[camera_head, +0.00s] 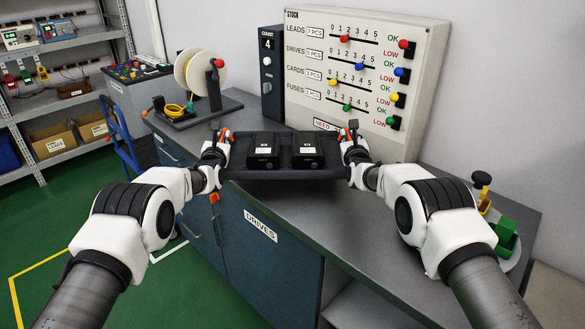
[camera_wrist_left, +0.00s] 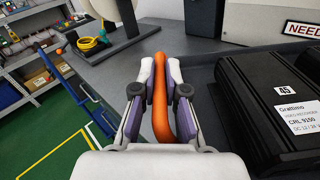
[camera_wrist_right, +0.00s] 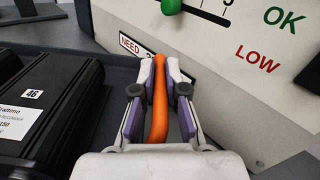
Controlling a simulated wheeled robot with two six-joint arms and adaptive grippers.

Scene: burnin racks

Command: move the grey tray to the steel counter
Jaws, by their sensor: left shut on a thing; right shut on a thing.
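The dark grey tray (camera_head: 285,174) carries two black boxes (camera_head: 263,150) (camera_head: 307,149) with white labels. It looks level, over the front part of the steel counter (camera_head: 345,215); I cannot tell whether it touches the top. My left gripper (camera_head: 222,142) is shut on the tray's left orange handle, which shows between its fingers in the left wrist view (camera_wrist_left: 162,110). My right gripper (camera_head: 352,141) is shut on the right handle, also orange in the right wrist view (camera_wrist_right: 158,105). The tray's underside is hidden.
Behind the tray stands the stock board (camera_head: 365,75) with coloured sliders. A dark count box (camera_head: 271,75) and a reel stand (camera_head: 200,85) are to its left. A green bin (camera_head: 505,237) sits at the counter's right end. Bare counter lies right of the tray.

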